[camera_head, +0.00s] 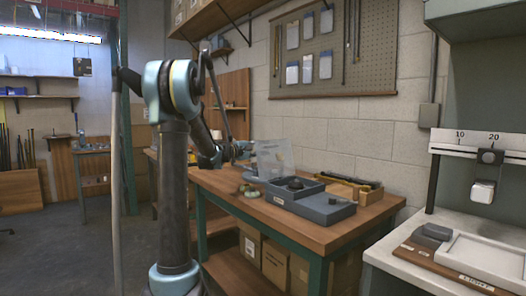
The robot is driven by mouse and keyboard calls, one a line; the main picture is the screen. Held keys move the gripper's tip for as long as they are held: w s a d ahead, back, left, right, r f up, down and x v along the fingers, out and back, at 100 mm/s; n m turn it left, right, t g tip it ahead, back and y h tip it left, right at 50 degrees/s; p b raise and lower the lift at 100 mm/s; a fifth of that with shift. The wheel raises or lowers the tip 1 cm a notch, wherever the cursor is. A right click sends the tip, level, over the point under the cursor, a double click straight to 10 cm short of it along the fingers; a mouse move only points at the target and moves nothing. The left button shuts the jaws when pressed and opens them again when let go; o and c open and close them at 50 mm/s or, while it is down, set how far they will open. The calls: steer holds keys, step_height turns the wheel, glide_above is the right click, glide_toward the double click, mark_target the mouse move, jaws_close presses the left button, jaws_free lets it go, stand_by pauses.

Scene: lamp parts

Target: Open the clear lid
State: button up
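The clear lid (274,157) is a see-through panel standing steeply raised at the back left of a dark grey case (318,208) on the wooden workbench. A dark round part (295,184) shows in the case's open tray. My gripper (243,151) is at the lid's left edge, at about the height of its upper half. It is small and partly blurred, so I cannot tell whether it touches the lid or whether its fingers are open or shut.
A wooden tray (345,187) with dark tools lies behind the case. Small pale green round parts (249,191) lie at its left. The bench (310,236) has free room in front. A white counter (450,275) with a scale stands at right.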

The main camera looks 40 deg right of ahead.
steer(key=shift+d, duration=0.95)
jaws_close()
steer(key=shift+s, duration=0.1)
